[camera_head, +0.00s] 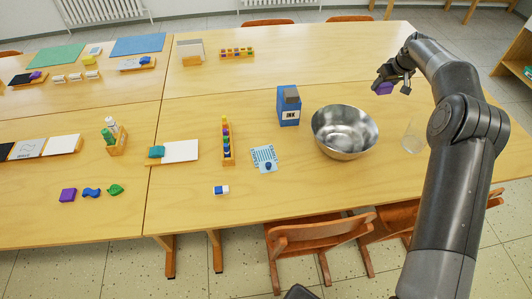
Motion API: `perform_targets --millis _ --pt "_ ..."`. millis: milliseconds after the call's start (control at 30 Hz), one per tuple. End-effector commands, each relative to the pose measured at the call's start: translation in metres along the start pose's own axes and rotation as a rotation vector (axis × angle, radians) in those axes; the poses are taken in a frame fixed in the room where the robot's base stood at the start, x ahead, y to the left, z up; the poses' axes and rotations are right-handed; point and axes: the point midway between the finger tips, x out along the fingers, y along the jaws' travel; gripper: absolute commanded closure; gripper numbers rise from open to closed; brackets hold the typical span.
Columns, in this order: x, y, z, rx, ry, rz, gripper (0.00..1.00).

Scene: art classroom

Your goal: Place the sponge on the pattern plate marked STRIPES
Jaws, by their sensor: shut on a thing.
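My gripper (392,84) is at the upper right, raised above the table. It is shut on a small purple block (383,88), which looks like the sponge; the fingers hide part of it. A light-blue plate with a striped or grid-like pattern (262,154) lies left of the steel bowl, with a small dark-blue item on it. At the far left, a plate with a dark line drawing (28,149) lies between a black plate and a white plate (62,145). I cannot read the word STRIPES on any plate.
A steel bowl (345,132) and a clear glass (413,136) stand near my arm. A blue INK carton (288,106) and a rack of coloured pieces (228,142) stand further left. Loose purple, blue and green pieces (91,192) lie at the left. Bare wood shows between them.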

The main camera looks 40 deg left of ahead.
Motion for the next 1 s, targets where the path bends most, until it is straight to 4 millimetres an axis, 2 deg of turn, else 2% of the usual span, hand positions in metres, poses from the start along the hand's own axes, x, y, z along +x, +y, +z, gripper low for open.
perform_targets --millis 167,267,367,467,600,700,800,900,1000 --pt "0.000 -0.036 0.003 -0.123 0.001 -0.052 0.68" --pt "0.000 -0.066 0.007 -0.227 0.001 -0.095 0.68" --pt "-0.001 -0.108 0.013 -0.368 0.001 -0.154 0.68" --pt "-0.006 -0.161 0.024 -0.548 0.001 -0.229 0.68" --pt "-0.016 -0.234 0.046 -0.805 0.000 -0.335 0.68" --pt "-0.026 -0.281 0.065 -0.978 -0.001 -0.406 0.68" --pt "-0.035 -0.319 0.083 -1.120 0.000 -0.464 0.68" --pt "-0.041 -0.344 0.097 -1.224 0.000 -0.506 0.68" --pt "-0.046 -0.361 0.108 -1.297 -0.001 -0.536 0.68"
